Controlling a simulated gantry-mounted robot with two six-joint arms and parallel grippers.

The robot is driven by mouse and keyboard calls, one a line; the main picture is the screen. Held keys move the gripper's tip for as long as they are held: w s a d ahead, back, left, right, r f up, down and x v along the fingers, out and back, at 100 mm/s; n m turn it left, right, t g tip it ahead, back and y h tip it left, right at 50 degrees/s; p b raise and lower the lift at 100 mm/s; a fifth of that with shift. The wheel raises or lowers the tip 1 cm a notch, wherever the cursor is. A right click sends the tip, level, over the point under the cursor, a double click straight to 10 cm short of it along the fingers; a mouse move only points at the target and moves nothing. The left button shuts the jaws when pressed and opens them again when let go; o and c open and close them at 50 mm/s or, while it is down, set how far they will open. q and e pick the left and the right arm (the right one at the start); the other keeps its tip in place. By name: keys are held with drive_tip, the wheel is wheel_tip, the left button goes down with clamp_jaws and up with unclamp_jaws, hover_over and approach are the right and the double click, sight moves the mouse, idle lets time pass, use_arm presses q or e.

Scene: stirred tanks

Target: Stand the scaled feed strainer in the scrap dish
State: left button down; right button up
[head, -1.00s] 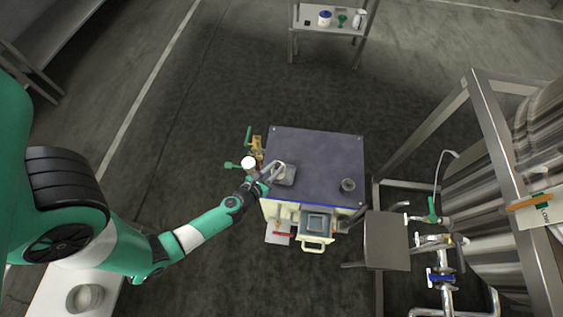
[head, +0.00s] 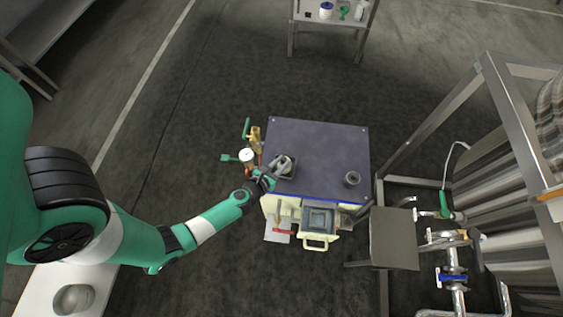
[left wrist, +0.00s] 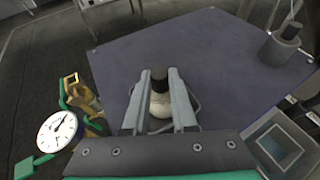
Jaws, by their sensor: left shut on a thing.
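The scaled feed strainer (left wrist: 160,104) is a short piece with a dark top and a whitish, crusted body. My left gripper (left wrist: 159,90) is shut on it, one finger on each side. The strainer appears upright. In the head view, the strainer (head: 282,162) and my left gripper (head: 273,176) are over the scrap dish (head: 291,176), a small dark square tray at the cart top's left front. The dish's rim also shows around the fingers in the left wrist view (left wrist: 197,101). I cannot tell whether the strainer touches the dish floor. My right gripper is out of view.
A grey cylinder with a dark top (head: 352,178) stands on the cart top (head: 320,150) at the right. A white dial gauge (left wrist: 57,131) and brass valve (left wrist: 80,98) are beside the cart's left edge. An open square bin (head: 319,219) hangs at the front. The top's middle is clear.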

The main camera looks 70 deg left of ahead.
use_arm(q)
drive_tip(key=c, duration=0.7)
unclamp_jaws()
drive_tip(key=shift+r, duration=0.1)
drive_tip(key=p+v, duration=0.2)
drive_tip(key=v, duration=1)
